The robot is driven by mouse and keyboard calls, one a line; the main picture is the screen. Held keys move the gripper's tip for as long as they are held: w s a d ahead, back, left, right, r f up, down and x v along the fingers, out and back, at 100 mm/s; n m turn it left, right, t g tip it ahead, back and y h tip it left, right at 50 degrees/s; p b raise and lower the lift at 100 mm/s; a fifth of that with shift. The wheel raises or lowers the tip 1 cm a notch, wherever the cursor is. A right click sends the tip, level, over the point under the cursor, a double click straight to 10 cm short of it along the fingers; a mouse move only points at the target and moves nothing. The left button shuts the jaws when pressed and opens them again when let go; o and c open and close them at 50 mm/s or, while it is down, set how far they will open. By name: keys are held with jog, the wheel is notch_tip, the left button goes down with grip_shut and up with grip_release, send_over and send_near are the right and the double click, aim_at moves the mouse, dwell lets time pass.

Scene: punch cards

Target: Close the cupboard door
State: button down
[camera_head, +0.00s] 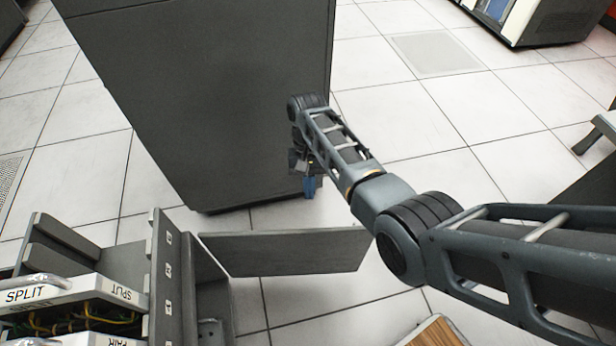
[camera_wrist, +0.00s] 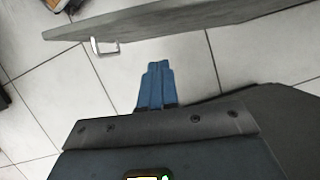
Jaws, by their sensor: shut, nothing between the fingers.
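The cupboard (camera_head: 212,315) stands at the lower left in the head view, with its grey body partly cut off by the frame. Its door (camera_head: 290,252) is swung open and sticks out to the right over the floor. In the wrist view the door (camera_wrist: 180,17) crosses the top, with a pale metal handle (camera_wrist: 106,47) on the side facing my gripper. My gripper (camera_head: 310,187) is beyond the door in the head view, pointing down. Its blue fingers (camera_wrist: 157,85) are together and empty, apart from the door and handle.
A tall dark cabinet (camera_head: 210,110) stands close behind my gripper. A panel with SPLIT labels (camera_head: 70,295) and wires is at the lower left. A wooden-topped item (camera_head: 437,332) shows at the bottom edge. Tiled floor (camera_head: 450,120) is clear to the right of the cabinet.

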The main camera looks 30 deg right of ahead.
jog(key=s+a+f, duration=0.2)
jog(key=s+f, duration=0.1)
jog(key=s, duration=0.2)
jog(key=shift+a+f, duration=0.35)
jog(key=shift+w, duration=0.1)
jog(key=shift+p, duration=0.4)
